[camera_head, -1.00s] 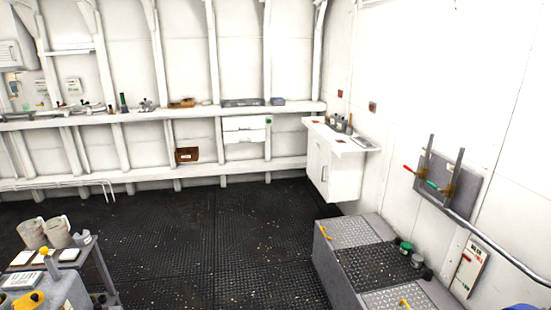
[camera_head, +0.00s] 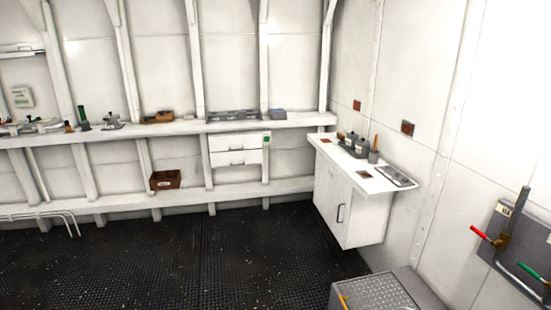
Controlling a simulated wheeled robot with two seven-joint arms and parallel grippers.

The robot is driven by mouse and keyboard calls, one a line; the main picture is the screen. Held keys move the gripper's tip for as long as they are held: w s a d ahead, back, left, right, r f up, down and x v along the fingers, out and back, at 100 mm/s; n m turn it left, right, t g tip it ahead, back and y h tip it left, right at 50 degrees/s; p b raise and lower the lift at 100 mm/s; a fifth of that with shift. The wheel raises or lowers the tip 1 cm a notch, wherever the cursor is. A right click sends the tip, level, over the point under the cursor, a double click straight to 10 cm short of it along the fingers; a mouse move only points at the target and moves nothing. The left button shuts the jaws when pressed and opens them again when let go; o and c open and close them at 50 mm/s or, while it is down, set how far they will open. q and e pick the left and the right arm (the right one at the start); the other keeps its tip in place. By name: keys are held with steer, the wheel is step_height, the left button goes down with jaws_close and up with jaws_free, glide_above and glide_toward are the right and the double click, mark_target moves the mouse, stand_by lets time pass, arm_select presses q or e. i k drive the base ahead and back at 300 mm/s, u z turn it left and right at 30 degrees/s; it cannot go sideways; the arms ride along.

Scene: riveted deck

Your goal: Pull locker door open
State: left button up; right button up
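A white wall locker (camera_head: 347,205) hangs at the right of the back corner, above the dark floor. Its front faces left and has a dark vertical handle (camera_head: 340,213). The locker door looks shut. Neither of my grippers shows in the view, so nothing of mine is seen at the handle.
Small items stand on the locker's white top (camera_head: 366,171). A grey step box (camera_head: 388,291) with a treaded top stands in front of the locker. A lever panel (camera_head: 515,240) is on the right wall. A long shelf (camera_head: 200,127) runs along the back wall. The black matted floor (camera_head: 190,262) left of the locker is clear.

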mark_target(333, 194)
steer(key=i, duration=3.9)
steer(key=z, duration=1.1)
